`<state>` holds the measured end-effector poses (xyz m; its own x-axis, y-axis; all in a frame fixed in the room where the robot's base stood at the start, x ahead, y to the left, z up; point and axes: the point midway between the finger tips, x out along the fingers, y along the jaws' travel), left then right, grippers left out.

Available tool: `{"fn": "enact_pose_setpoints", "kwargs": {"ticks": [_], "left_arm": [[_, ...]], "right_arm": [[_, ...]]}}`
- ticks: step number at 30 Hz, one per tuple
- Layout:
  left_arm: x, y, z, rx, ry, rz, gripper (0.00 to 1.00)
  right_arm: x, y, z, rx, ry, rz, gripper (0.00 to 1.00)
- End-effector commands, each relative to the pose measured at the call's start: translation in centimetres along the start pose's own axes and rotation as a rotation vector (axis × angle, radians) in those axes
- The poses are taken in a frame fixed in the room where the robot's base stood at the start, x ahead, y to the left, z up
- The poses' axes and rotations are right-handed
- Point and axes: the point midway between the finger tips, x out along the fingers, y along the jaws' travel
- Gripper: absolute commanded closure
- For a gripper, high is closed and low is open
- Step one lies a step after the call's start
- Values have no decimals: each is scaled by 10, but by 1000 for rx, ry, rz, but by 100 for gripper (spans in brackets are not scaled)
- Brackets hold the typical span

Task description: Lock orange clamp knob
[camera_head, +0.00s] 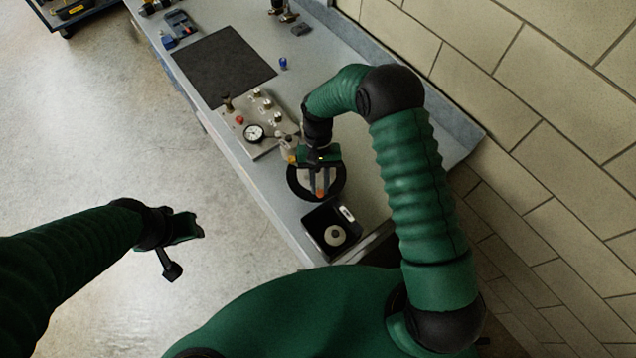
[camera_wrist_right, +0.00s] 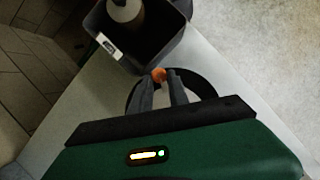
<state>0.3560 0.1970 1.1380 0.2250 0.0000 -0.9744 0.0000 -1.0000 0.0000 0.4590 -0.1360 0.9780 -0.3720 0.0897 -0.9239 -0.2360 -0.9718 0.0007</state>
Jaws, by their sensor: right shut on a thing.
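The orange clamp knob (camera_head: 320,193) is a small round orange piece at the near side of a black ring-shaped fixture (camera_head: 292,186) on the bench. My right gripper (camera_head: 320,188) reaches down over the ring and is shut on the knob. In the right wrist view, the knob (camera_wrist_right: 158,74) shows between the tips of the two grey fingers (camera_wrist_right: 160,88); the fingers hide part of it. The ring (camera_wrist_right: 204,86) shows behind the fingers. My left gripper (camera_head: 184,240) hangs over the floor at the left, away from the bench; its jaw opening is unclear.
A black open bin (camera_head: 312,226) holding a pale round object (camera_head: 335,235) stands close beside the ring. A panel with a gauge (camera_head: 254,133) and several knobs lies beyond it. A dark mat (camera_head: 222,66) lies farther along. A block wall (camera_head: 560,100) bounds the right.

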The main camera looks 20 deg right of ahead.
Motion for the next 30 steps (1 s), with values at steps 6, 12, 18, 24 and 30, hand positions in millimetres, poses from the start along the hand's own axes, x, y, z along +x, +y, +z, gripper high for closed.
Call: {"fn": "enact_pose_setpoints", "kwargs": {"ticks": [6, 12, 18, 24, 30], "left_arm": [[2, 0, 0, 0, 0, 0, 57], [2, 0, 0, 0, 0, 0, 57], [2, 0, 0, 0, 0, 0, 57], [2, 0, 0, 0, 0, 0, 57], [2, 0, 0, 0, 0, 0, 57]], "right_arm": [[5, 2, 5, 91, -17, -33, 100], [5, 2, 5, 129, -17, -49, 100], [5, 2, 5, 138, -17, -53, 100], [5, 1, 5, 137, -17, -53, 100], [4, 1, 4, 137, -13, -54, 59]]}}
